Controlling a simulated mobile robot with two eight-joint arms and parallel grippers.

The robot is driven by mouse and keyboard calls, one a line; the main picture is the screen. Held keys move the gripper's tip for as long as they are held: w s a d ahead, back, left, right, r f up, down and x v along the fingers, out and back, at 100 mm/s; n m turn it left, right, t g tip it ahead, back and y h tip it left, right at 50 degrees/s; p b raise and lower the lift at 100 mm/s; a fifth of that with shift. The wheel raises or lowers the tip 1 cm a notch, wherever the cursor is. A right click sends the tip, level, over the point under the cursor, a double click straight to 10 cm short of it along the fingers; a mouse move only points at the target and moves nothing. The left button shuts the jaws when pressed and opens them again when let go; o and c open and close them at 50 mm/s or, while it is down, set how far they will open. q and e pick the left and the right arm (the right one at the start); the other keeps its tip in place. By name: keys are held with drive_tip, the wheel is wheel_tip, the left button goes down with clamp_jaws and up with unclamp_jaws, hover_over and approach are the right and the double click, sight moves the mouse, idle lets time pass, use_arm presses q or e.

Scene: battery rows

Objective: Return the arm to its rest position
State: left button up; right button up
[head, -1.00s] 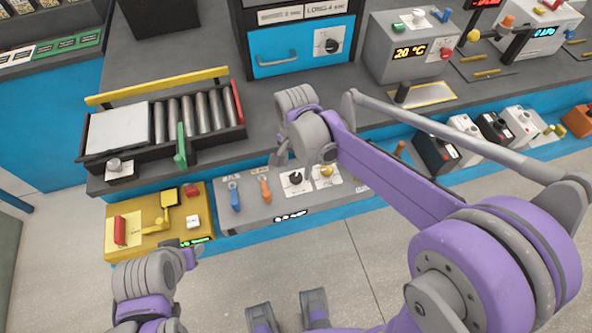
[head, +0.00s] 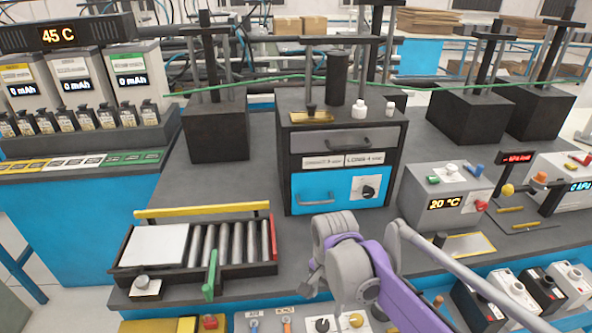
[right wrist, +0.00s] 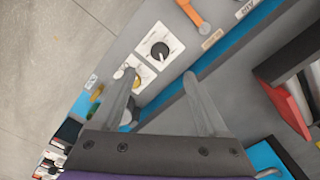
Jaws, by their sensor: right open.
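My right arm (head: 345,258) reaches in from the lower right over the front edge of the grey workbench (head: 240,180). In the head view, its wrist hides most of the right gripper. In the right wrist view, the right gripper (right wrist: 159,74) has its two fingers spread apart with nothing between them. My left arm and gripper are not in the head view.
A roller tray (head: 230,246) with a green lever (head: 210,275) stands left of my right arm. A black cabinet with a blue drawer (head: 325,190) stands behind it. A grey 20 °C box (head: 440,196) is at the right. Battery chargers (head: 80,80) stand at far left.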

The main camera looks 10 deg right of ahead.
drive_tip(key=s+d+n+t+p, duration=0.1)
drive_tip(key=s+d+n+t, duration=0.1)
drive_tip(key=s+n, duration=0.3)
drive_tip(key=s+d+n+t+p, duration=0.2)
drive_tip(key=s+d+n+t, duration=0.1)
drive_tip(key=s, duration=0.6)
drive_tip(key=shift+s+d+f+n, duration=0.4)
drive_tip(key=shift+d+n, duration=0.45)
drive_tip(key=shift+n, duration=0.15)
idle(0.4)
